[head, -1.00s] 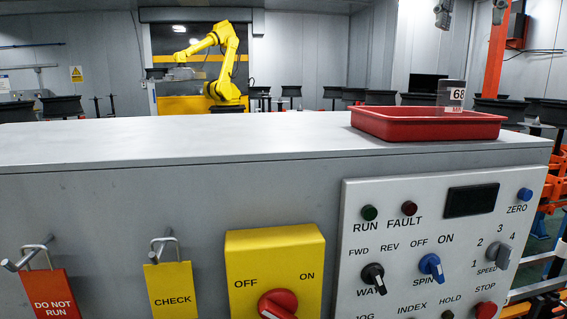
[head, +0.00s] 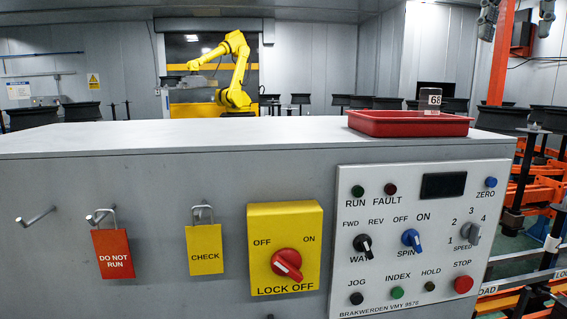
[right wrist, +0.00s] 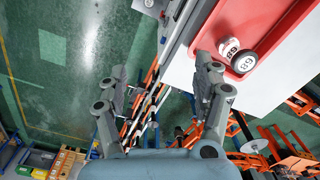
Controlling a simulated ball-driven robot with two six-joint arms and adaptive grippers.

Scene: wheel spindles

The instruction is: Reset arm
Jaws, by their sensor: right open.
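My right gripper (right wrist: 162,85) is open and empty in the right wrist view, its two fingers spread wide over the green floor just beside the machine top. In the head view the fingertips of my right gripper (head: 518,14) show at the top right edge, well above the red tray (head: 408,124). The tray also shows in the right wrist view (right wrist: 278,15), right of the fingers and apart from them. My left gripper is not in view.
The grey cabinet (head: 130,140) carries a control panel (head: 400,270), a yellow lock-off switch (head: 310,225), a red tag (head: 113,253) and a yellow tag (head: 205,250). Orange frames (head: 545,165) stand at the right. A yellow robot arm (head: 236,75) stands behind. The cabinet top's left is clear.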

